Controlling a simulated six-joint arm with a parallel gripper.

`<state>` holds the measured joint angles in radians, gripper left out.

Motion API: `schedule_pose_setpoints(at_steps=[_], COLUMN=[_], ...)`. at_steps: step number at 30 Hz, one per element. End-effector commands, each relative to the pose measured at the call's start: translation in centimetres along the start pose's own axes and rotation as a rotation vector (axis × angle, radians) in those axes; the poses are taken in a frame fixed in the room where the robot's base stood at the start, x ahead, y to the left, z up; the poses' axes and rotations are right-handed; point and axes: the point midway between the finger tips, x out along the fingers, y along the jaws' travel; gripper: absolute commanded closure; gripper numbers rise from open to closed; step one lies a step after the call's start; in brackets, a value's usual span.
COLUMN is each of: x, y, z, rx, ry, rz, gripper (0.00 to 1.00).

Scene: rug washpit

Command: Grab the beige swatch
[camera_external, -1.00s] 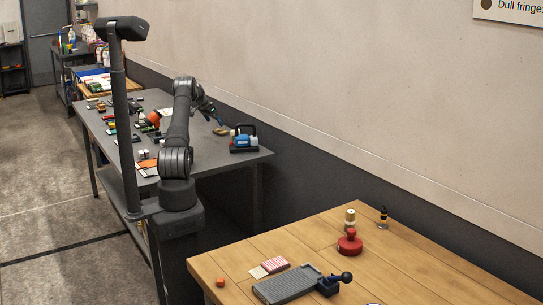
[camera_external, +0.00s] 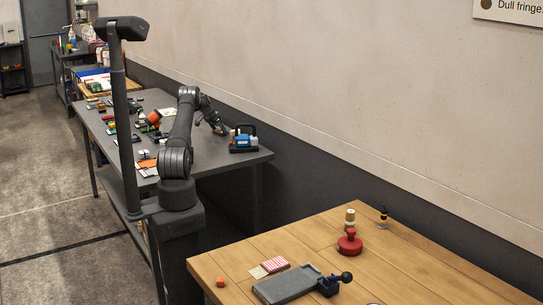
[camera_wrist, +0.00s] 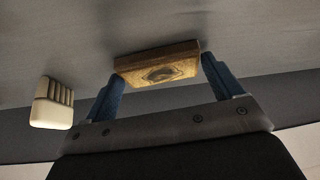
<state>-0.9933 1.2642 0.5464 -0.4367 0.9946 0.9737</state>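My gripper (camera_external: 221,129) is low over the right part of the grey table. In the wrist view its two blue fingers (camera_wrist: 163,68) are spread apart. A tan wooden block (camera_wrist: 157,62) with a dark oval mark lies at the fingertips, its ends close to them. I cannot tell whether they touch it. The only flat beige piece I can make out is a small pale square (camera_external: 257,272) on the wooden table in front, partly beside a red-striped piece. It is far from my gripper, and I cannot tell for sure that it is the beige swatch.
A blue and black machine (camera_external: 243,139) stands just right of my gripper. A cream ridged object (camera_wrist: 53,104) shows left of the fingers. Many small items crowd the left part of the grey table (camera_external: 215,165). The wall runs close behind.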

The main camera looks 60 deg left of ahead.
Motion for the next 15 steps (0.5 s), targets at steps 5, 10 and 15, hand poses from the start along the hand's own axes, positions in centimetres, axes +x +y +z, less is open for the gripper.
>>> schedule_pose_setpoints(at_steps=[5,10,15], x=[-0.02,-0.04,-0.54], y=[0.0,-0.01,-0.03], z=[0.0,-0.01,-0.32], rx=[0.0,0.0,0.0], ry=[0.0,0.0,0.001], rz=[0.0,0.0,-0.001], gripper=[0.41,0.41,0.41])
